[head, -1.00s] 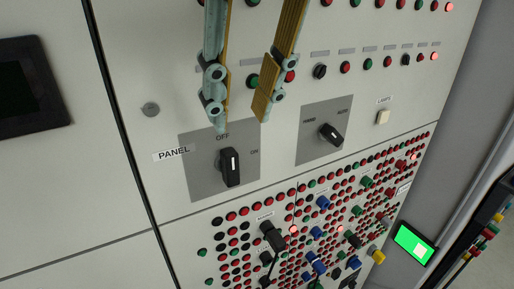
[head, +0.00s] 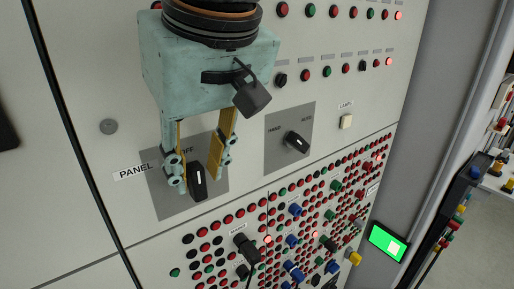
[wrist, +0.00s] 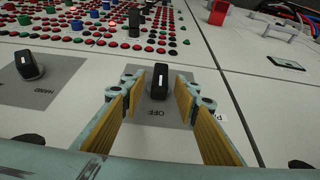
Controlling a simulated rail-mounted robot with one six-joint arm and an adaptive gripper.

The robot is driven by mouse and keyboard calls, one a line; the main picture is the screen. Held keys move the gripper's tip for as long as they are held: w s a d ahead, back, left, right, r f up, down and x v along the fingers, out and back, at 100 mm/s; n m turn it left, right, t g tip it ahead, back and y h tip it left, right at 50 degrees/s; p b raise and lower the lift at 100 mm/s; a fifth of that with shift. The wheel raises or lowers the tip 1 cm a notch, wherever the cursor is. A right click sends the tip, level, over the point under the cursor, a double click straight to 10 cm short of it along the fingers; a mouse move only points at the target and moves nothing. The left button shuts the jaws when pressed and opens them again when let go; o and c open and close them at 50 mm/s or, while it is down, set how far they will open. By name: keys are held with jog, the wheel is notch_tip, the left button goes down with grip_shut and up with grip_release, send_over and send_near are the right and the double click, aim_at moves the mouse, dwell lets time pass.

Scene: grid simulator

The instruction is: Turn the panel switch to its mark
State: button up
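The panel switch (head: 197,182) is a black knob with a white line on a grey plate (head: 172,207) labelled PANEL, with an OFF mark at its top. My gripper (head: 199,178) is open, its two fingers on either side of the knob in the head view. In the wrist view the knob (wrist: 160,81) stands between the fingertips (wrist: 165,85) with gaps visible on both sides. The knob's line points roughly towards OFF. The ON mark seen earlier is hidden behind my right finger.
A second black knob (head: 297,142) on a grey plate is to the right. A white lamp button (head: 346,122) is beyond it. Below are several rows of red, green and black buttons (head: 285,190) and protruding knobs, including a large black one (head: 246,248).

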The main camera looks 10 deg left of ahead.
jog(key=shift+w+a+f, duration=0.15)
jog(key=shift+a+f, duration=0.05)
jog(key=shift+f, duration=0.4)
jog(key=shift+c, duration=0.3)
jog(key=c, duration=0.5)
jog(key=shift+o, duration=0.2)
